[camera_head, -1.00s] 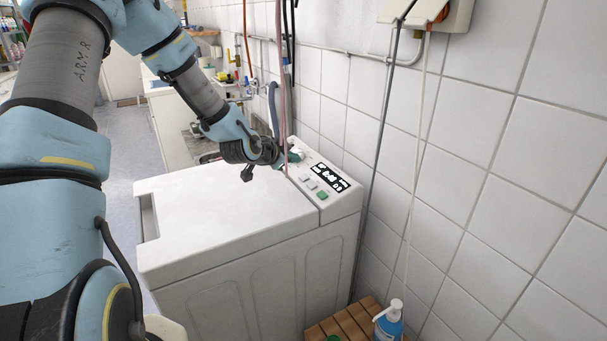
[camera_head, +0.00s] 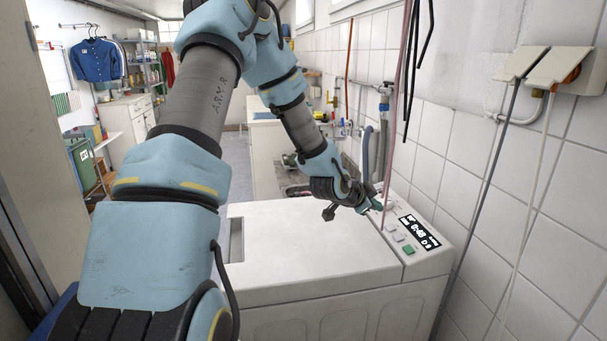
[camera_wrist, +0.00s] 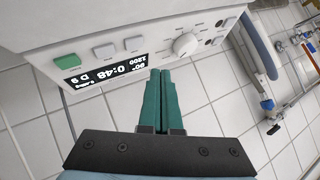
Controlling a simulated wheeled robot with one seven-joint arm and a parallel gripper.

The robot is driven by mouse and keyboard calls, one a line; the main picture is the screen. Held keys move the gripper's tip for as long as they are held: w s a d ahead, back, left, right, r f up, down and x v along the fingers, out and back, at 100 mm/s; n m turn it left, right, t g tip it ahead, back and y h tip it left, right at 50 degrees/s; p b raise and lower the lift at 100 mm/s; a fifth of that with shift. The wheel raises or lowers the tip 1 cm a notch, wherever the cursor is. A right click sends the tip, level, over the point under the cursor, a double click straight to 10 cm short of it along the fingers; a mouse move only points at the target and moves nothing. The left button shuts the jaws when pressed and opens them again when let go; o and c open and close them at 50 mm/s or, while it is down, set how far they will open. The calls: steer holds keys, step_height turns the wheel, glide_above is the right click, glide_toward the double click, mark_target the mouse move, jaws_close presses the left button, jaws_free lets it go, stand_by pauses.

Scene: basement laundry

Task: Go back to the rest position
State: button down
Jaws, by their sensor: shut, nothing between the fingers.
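My gripper (camera_head: 374,204) is at the end of my arm, above the back part of the white washing machine (camera_head: 300,240), near its control panel (camera_head: 412,228). In the wrist view the two green fingers of my gripper (camera_wrist: 160,75) lie side by side, shut and empty. Their tips are close to the panel's edge, and I cannot tell whether they touch it.
Hoses and pipes (camera_head: 383,110) run along the tiled wall behind the machine. A wall box (camera_head: 566,70) with hanging cables is at the right. A blue shirt (camera_head: 95,60), shelves and a white cabinet (camera_head: 128,120) stand far left. The floor beyond the machine looks clear.

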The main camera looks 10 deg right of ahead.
steer(key=a+n+y, duration=0.1)
steer(key=a, duration=0.2)
steer(key=a+n+y, duration=0.1)
steer(key=a, duration=0.2)
steer(key=s+a+y, duration=0.1)
steer(key=a, duration=0.2)
steer(key=shift+a+r+n, duration=0.15)
steer(key=shift+n, duration=0.25)
steer(key=s+a+r+n+g+y, duration=0.2)
steer(key=s+a+n, duration=0.4)
steer(key=a, duration=0.6)
steer(key=s+a+r+n+g+y, duration=0.2)
steer(key=s+a+r+n+y, duration=0.1)
steer(key=s+a+n, duration=0.4)
steer(key=s+a+y, duration=0.1)
steer(key=s+a, duration=0.2)
steer(key=a, duration=0.3)
steer(key=shift+s+r+n+g, duration=0.2)
steer(key=shift+s+n+g, duration=0.1)
steer(key=shift+s+g, duration=0.1)
steer(key=shift+w, duration=0.15)
